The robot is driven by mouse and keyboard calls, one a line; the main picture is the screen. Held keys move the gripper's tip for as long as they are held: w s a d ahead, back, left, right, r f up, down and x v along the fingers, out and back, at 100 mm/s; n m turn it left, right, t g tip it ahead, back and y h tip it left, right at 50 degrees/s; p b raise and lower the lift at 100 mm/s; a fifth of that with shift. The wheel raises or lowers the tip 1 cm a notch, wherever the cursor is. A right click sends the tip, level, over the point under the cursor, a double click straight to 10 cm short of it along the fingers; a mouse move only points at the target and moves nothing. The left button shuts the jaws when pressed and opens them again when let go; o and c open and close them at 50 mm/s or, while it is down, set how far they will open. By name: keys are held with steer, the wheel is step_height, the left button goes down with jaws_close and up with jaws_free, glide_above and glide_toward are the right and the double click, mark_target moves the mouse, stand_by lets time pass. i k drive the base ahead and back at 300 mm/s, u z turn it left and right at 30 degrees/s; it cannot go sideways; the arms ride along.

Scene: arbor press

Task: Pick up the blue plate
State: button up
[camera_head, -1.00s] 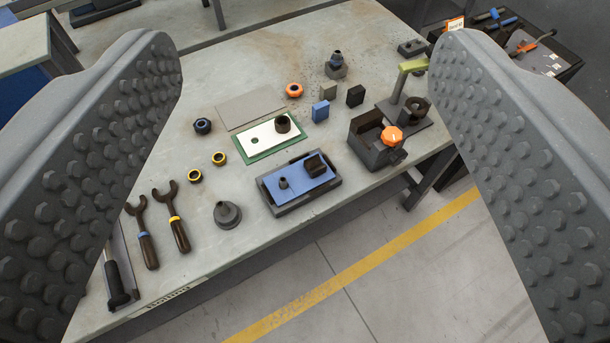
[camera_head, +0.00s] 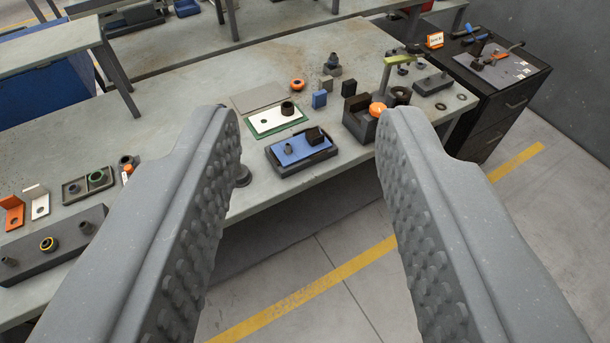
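A flat blue plate (camera_head: 290,152) lies in a dark tray (camera_head: 277,170) near the bench's front edge. A small dark cylinder and a black block sit on it.
A white plate on a green base (camera_head: 262,123) lies behind the tray. A dark press-like device with an orange knob (camera_head: 377,109) stands to the right, partly hidden by my right finger. A dark cabinet (camera_head: 500,105) stands at far right. My left finger hides part of the bench.

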mark_target(313, 141)
steer(key=z, duration=0.15)
steer(key=k, duration=0.25)
steer(key=u, duration=0.55)
steer(key=i, duration=1.2)
steer(key=z, duration=0.65)
steer(key=i, duration=0.6)
steer(key=z, duration=0.5)
